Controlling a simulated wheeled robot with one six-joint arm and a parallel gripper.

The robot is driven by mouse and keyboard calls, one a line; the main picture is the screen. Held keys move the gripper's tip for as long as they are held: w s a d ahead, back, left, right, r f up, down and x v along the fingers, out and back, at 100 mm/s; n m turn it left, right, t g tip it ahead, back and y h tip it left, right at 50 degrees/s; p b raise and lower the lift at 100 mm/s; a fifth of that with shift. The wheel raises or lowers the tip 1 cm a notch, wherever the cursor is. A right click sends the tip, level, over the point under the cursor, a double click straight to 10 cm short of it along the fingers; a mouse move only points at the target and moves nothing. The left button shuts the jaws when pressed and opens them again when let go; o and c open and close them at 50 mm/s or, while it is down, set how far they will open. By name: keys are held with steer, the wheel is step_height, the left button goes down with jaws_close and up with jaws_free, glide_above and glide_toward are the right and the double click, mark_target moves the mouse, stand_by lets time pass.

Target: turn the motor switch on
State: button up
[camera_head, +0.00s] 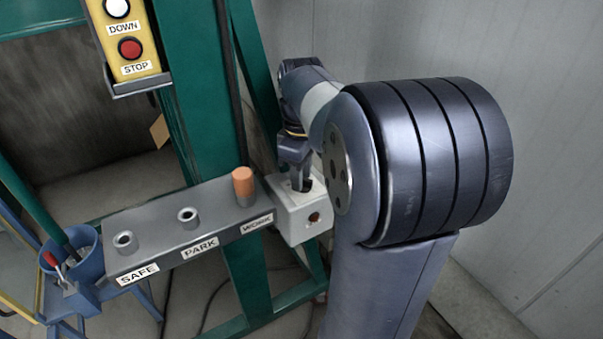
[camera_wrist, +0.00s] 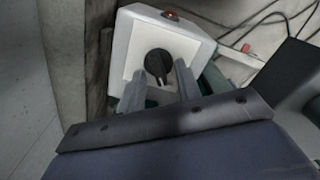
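The motor switch is a black rotary knob (camera_wrist: 158,64) on the pale face of a white box (camera_wrist: 128,38). The white box also shows in the head view (camera_head: 300,215), beside the right end of the grey shelf, with a red button or lamp (camera_head: 314,218) on its front. My gripper (camera_wrist: 160,88) is at the knob, its two fingers apart, with the knob between or just beyond their tips. I cannot tell whether the fingers touch it. In the head view my gripper (camera_head: 296,178) points down onto the box top, and the knob is mostly hidden there.
A grey shelf (camera_head: 165,235) labelled SAFE, PARK and WORK has an orange peg (camera_head: 243,186) at WORK. A yellow button box (camera_head: 128,40) marked DOWN and STOP hangs on the green post (camera_head: 190,100). A blue bucket (camera_head: 80,260) stands left. A grey wall is close at right.

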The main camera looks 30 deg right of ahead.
jaws_close()
stand_by(0.3)
steer(key=shift+r+m+p, duration=0.15)
steer(key=shift+m+p, duration=0.25)
steer(key=shift+p, duration=0.05)
steer(key=shift+m+p, duration=0.85)
steer(key=shift+m, duration=0.15)
steer(key=m+p, duration=0.2)
steer(key=m, duration=0.1)
steer(key=shift+d, duration=0.15)
steer(key=m+p, duration=0.2)
steer(key=m, duration=0.2)
steer(key=shift+d+m+p, duration=0.1)
steer(key=shift+m+p, duration=0.25)
steer(key=shift+m, duration=0.05)
steer(key=shift+m+p, duration=0.6)
steer(key=shift+m, duration=1.1)
